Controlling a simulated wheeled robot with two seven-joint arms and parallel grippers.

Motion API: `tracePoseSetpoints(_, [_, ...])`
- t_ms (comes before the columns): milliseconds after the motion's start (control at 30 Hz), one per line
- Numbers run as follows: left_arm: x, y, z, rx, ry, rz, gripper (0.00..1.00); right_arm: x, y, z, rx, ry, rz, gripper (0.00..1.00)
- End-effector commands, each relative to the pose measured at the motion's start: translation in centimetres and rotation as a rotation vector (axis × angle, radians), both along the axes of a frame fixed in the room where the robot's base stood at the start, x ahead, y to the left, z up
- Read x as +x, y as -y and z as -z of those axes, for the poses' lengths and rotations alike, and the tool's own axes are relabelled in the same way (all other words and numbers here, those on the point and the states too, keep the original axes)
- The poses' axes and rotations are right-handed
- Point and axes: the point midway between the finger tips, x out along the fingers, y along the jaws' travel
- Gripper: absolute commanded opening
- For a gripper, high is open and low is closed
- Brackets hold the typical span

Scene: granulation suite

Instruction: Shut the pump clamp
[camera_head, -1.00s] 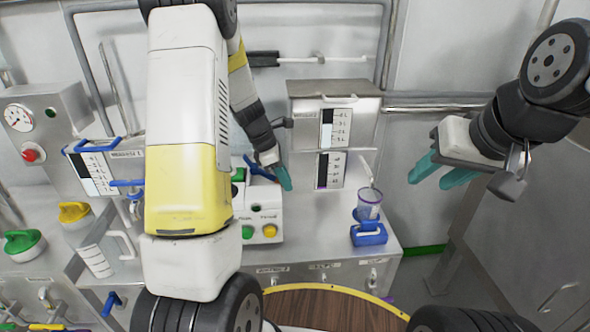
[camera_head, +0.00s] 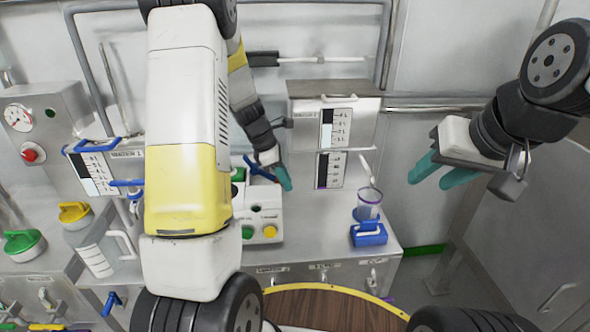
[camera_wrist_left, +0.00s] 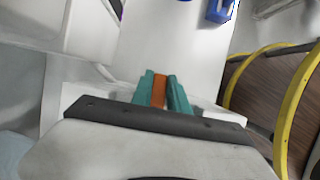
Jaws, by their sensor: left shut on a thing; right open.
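The pump (camera_head: 262,222) is a white box with coloured buttons on its front, standing on the steel bench and partly hidden behind my left arm. A blue lever (camera_head: 259,170), apparently the pump clamp's, shows at its top beside my left gripper. My left gripper (camera_head: 284,179), with teal fingers, is at the pump's upper right. In the left wrist view its fingers (camera_wrist_left: 161,91) are shut on a narrow orange piece (camera_wrist_left: 159,92); I cannot tell if this is part of the clamp lever. My right gripper (camera_head: 438,171) is open and empty, in the air at the right.
Gauge panels (camera_head: 333,127) rise behind. A white jug (camera_head: 92,243) and a green-lidded container (camera_head: 22,244) stand at left. A round wooden top (camera_head: 325,308) is in front.

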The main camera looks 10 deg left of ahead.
Motion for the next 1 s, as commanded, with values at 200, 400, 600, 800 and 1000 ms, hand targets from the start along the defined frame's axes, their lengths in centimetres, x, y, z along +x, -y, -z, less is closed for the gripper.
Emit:
tracePoseSetpoints(200, [0.2, 0.0, -0.5, -0.042, 0.016, -0.004, 0.00, 0.0, 0.0, 0.0, 0.000, 0.000, 0.000, 0.42])
tracePoseSetpoints(400, [0.3, 0.3, -1.5, -0.154, 0.048, -0.008, 0.00, 0.0, 0.0, 0.0, 0.000, 0.000, 0.000, 0.42])
tracePoseSetpoints(600, [0.4, 0.5, -3.1, -0.321, 0.096, -0.009, 0.00, 0.0, 0.0, 0.0, 0.000, 0.000, 0.000, 0.42])
tracePoseSetpoints(800, [0.4, 0.5, -4.9, -0.505, 0.149, -0.009, 0.00, 0.0, 0.0, 0.0, 0.000, 0.000, 0.000, 0.42])
tracePoseSetpoints(1000, [0.3, 0.4, -6.7, -0.682, 0.200, -0.007, 0.00, 0.0, 0.0, 0.0, 0.000, 0.000, 0.000, 0.42])
